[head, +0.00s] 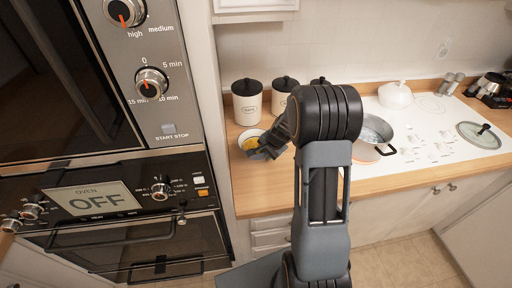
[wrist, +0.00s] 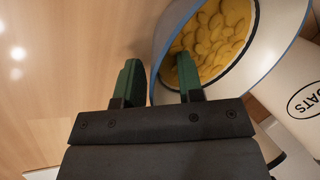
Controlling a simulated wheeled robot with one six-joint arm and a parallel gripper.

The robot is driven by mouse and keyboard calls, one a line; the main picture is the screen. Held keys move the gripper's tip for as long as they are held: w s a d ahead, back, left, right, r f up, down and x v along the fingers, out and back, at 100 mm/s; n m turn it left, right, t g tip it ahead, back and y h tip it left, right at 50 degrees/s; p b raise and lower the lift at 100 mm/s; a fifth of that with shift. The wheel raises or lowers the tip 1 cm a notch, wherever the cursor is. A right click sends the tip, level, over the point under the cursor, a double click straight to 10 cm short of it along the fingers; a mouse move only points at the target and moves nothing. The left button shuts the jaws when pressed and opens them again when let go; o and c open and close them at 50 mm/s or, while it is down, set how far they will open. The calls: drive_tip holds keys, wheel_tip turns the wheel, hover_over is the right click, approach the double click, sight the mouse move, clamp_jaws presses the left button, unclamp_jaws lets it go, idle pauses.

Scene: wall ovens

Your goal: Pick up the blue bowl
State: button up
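The bowl (head: 241,137) stands on the wooden counter, left of my arm in the head view. It is pale with a thin blue rim and holds yellow, chip-like pieces. It also shows at the upper right of the wrist view (wrist: 280,45). My gripper (head: 260,152) is at the bowl's near right side in the head view. In the wrist view my gripper (wrist: 158,64) is open. One green finger is outside the bowl's wall and the other reaches over the inside, with the rim between them. Contact with the wall cannot be told.
White canisters with black lids (head: 247,104) stand behind the bowl; one labelled OATS (wrist: 304,98) is close to it in the wrist view. A pot (head: 372,138) is on the white hob to the right. Wall ovens (head: 120,215) border the counter's left. Bare counter (head: 262,197) lies in front.

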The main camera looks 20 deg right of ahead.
clamp_jaws()
idle(0.3)
drive_tip(key=shift+r, duration=0.2)
idle(0.4)
